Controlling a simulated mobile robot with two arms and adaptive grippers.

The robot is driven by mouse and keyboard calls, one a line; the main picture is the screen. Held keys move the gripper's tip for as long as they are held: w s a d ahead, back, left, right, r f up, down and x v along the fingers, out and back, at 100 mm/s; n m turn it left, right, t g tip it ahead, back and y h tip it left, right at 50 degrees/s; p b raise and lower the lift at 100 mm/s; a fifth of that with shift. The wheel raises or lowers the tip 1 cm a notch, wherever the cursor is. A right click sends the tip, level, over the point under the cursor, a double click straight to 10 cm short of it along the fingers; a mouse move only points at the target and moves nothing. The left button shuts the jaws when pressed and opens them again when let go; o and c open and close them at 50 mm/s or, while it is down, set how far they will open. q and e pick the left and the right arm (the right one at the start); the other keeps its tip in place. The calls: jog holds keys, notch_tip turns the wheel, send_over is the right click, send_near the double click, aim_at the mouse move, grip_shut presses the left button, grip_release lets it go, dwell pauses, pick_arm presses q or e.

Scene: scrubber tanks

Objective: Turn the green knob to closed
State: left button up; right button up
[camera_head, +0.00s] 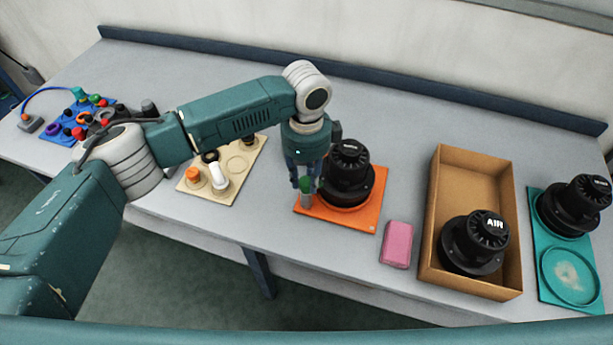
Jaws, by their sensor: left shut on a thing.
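The green knob (307,186) stands on a grey post at the front left of an orange base plate (363,231). A black scrubber unit (350,163) with a round cap sits on the same plate, just right of the knob. My left gripper (305,183) points down and is shut on the green knob. Its fingers hide part of the knob, so I cannot tell which way the knob points. My right gripper is not in view.
A pink sponge (397,244) lies right of the plate. A cardboard box (433,222) holds a black unit (475,243). A teal tray (546,278) bears another unit (577,205). A beige board (200,199) and a blue mat (60,133) with small parts lie left.

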aim_at(305, 180)
pick_arm(q)
jog(key=o, duration=1.1)
jog(key=shift+a, duration=0.1)
jog(key=shift+o, duration=0.2)
notch_tip(305, 180, up, 12)
